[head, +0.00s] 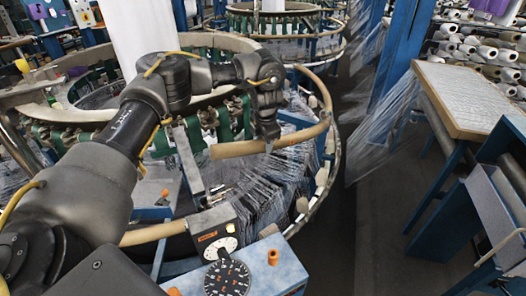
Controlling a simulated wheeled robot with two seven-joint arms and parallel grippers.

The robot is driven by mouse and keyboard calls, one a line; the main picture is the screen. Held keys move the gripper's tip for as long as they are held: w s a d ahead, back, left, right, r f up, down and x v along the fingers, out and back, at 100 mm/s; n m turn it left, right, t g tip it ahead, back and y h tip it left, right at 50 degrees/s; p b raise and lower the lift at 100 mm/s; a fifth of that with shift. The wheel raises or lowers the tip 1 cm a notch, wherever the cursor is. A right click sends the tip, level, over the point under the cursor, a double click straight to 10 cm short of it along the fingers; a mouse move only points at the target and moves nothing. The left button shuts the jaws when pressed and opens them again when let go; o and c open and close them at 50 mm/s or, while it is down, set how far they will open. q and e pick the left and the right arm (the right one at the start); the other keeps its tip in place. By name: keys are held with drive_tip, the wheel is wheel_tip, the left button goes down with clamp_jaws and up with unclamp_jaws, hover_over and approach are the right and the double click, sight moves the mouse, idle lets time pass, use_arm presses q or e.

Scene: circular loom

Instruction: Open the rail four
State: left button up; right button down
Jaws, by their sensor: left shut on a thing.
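The circular loom (336,160) has a tan, rounded wooden rail around it. One tan rail piece (235,149) runs across the loom's front opening, its right end near the ring's right side and its left end free in the air. My left gripper (268,143) comes down from above and is shut on this rail piece near its middle; the fingertips are small and partly hidden. Another rail piece (155,234) lies lower at the front left, apart from the held one. Which rail is number four cannot be read. My right gripper is not in view.
A control box with dials (228,277) stands at the front below the opening. White threads (268,185) fan out inside the loom. A blue table with a wooden-edged top (470,98) and yarn spools (470,45) are at the right. The dark aisle floor (365,220) is clear.

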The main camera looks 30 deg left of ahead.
use_arm(q)
drive_tip(key=shift+w+a+r+g+p, duration=0.1)
drive_tip(key=shift+w+r+g+p, duration=0.1)
drive_tip(key=shift+r, duration=0.4)
drive_tip(key=shift+w+a+r+g+p, duration=0.1)
drive_tip(key=shift+w+r+p, duration=0.1)
drive_tip(key=shift+r, duration=0.35)
drive_tip(key=shift+f, duration=0.1)
drive_tip(key=o, duration=1.4)
drive_tip(key=shift+s+a, duration=0.1)
drive_tip(key=shift+a, duration=0.05)
drive_tip(key=shift+d+r, duration=0.25)
drive_tip(key=shift+r, duration=0.35)
drive_tip(key=b+v, duration=0.1)
drive_tip(key=v, duration=0.8)
drive_tip(key=shift+a+r, duration=0.15)
drive_tip(key=shift+r, duration=0.15)
drive_tip(key=shift+s, duration=0.1)
